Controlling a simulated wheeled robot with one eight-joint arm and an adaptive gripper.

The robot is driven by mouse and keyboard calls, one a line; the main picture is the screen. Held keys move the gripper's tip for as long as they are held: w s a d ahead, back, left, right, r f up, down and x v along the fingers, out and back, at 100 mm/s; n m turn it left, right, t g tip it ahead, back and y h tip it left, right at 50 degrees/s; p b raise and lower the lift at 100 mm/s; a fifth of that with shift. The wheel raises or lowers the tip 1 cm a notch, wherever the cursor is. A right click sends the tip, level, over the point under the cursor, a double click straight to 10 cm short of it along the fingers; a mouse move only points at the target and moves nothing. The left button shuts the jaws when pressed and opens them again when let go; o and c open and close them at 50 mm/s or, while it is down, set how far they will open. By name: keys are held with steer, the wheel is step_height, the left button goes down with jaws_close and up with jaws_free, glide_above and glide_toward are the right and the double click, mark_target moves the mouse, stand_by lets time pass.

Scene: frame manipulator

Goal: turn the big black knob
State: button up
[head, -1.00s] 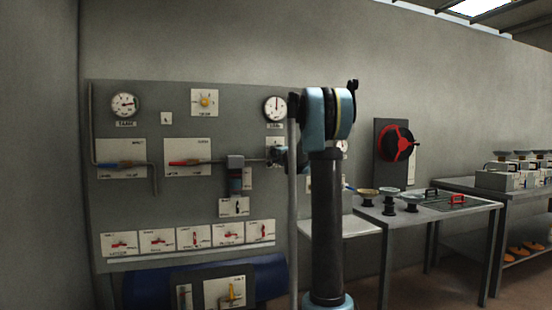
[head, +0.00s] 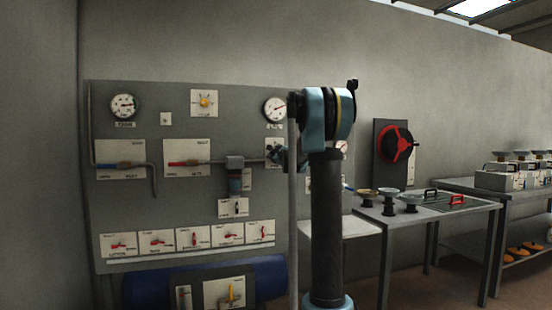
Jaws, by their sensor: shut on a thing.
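My gripper (head: 274,154) is at the panel (head: 225,128), just below the right gauge, and is partly hidden by my own arm. It is shut on what appears to be the big black knob, which is small and dark here and mostly covered by the fingers. A white plate shows in part behind the gripper. The right gauge (head: 275,108) above it has its needle tilted to the right.
A left gauge (head: 123,106) and a yellow knob (head: 204,102) are on the panel. A pipe with a red lever (head: 184,163) runs toward my gripper. Right of my arm are a red-and-black wheel (head: 395,144) and a table (head: 452,214) with several knobs and handles.

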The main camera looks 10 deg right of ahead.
steer(key=shift+m, duration=1)
steer(key=shift+r, duration=0.1)
steer(key=o, duration=1.1)
steer(key=shift+c, duration=0.2)
steer(key=s+d, duration=0.1)
steer(key=s, duration=1)
steer(key=shift+s+d+f, duration=0.25)
steer(key=shift+s, duration=0.1)
